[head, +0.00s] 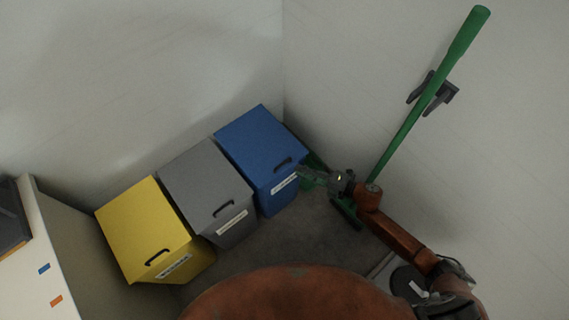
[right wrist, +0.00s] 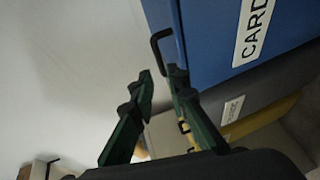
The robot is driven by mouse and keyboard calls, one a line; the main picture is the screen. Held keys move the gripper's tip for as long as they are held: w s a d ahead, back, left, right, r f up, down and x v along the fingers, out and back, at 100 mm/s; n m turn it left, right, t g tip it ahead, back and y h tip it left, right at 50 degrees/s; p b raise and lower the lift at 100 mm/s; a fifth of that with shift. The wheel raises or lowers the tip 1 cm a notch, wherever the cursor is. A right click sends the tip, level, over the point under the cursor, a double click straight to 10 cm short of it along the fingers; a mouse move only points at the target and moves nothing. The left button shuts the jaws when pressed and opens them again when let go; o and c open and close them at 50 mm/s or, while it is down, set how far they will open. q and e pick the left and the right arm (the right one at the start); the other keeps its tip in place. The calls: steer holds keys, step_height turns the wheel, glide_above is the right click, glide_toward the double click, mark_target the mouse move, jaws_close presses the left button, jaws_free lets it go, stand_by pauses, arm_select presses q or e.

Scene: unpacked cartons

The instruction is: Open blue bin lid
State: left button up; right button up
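The blue bin (head: 255,140) stands at the right end of a row of bins, against the wall corner. Its lid (head: 250,132) is closed, with a dark handle (head: 283,161) at the front edge above a white label. My right gripper (head: 303,173) is just right of the bin's front, close to the handle. In the right wrist view the green fingers (right wrist: 160,75) are apart with nothing between them. The handle (right wrist: 158,46) shows just beyond the fingertips, beside the blue bin (right wrist: 215,25) and its label. My left gripper is not in view.
A grey bin (head: 203,185) and a yellow bin (head: 145,228) stand left of the blue one, both closed. A green broom (head: 405,125) leans on the right wall behind my right arm. A white cabinet (head: 45,250) is at the left. Grey floor lies in front.

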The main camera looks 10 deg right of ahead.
mark_target(286, 169)
steer(key=b+x, duration=0.1)
steer(key=x, duration=0.5)
steer(key=shift+w+f+b, duration=0.1)
steer(key=shift+f+b, duration=0.05)
steer(key=shift+b, duration=0.15)
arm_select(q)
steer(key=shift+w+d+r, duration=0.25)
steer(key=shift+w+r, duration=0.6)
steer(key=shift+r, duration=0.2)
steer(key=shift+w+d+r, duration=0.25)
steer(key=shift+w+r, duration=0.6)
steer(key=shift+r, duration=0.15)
arm_select(e)
steer(key=shift+w+a, duration=0.35)
steer(key=shift+a, duration=0.15)
steer(key=shift+c, duration=0.4)
jaws_close()
